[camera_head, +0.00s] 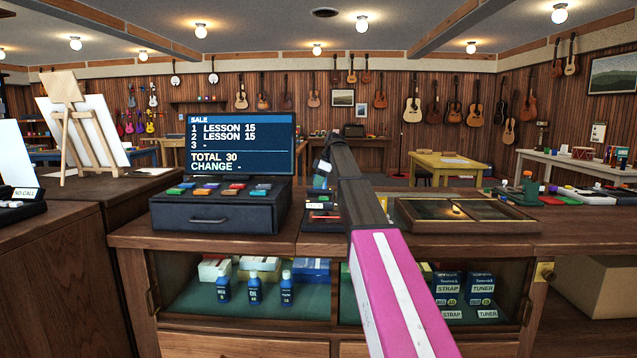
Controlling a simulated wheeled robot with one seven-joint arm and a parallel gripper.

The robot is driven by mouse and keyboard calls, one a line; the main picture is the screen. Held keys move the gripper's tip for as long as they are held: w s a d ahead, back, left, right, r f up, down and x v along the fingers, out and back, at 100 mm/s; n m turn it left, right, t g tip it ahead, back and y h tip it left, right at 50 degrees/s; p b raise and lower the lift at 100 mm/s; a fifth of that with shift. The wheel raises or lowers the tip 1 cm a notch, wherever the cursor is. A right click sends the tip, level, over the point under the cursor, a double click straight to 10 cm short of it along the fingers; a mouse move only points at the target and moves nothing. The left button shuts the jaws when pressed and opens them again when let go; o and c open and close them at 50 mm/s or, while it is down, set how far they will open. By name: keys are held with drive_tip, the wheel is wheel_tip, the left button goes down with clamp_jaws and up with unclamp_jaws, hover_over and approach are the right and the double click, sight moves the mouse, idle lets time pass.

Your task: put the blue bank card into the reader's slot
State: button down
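My arm reaches up from the bottom middle, and its dark far end, where my gripper (331,158) is, hangs over the counter. The fingers are too small and covered to show whether they are open or shut. A small pale blue and white piece (321,174) shows just below and left of that end. I cannot tell whether it is the blue bank card or whether it is held. Below it on the counter sits a dark, low device (318,216) with red and pale parts, partly behind my arm. It may be the reader; its slot cannot be made out.
A cash register (216,219) with coloured keys and a sale screen (240,147) stands left on the counter. A wood-framed display tray (425,215) lies right of my arm. Bottles (254,288) and boxes fill the glass-fronted shelf below. The counter's front edge lies beneath my arm.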

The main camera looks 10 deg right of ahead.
drive_tip(key=c, duration=1.3)
unclamp_jaws()
drive_tip(key=shift+o, duration=0.2)
drive_tip(key=w+v, duration=0.1)
drive_tip(key=v, duration=0.9)
drive_tip(key=shift+s+d+r, duration=0.2)
drive_tip(key=shift+s+r, duration=0.2)
drive_tip(key=shift+s, duration=0.05)
drive_tip(key=shift+s, duration=0.1)
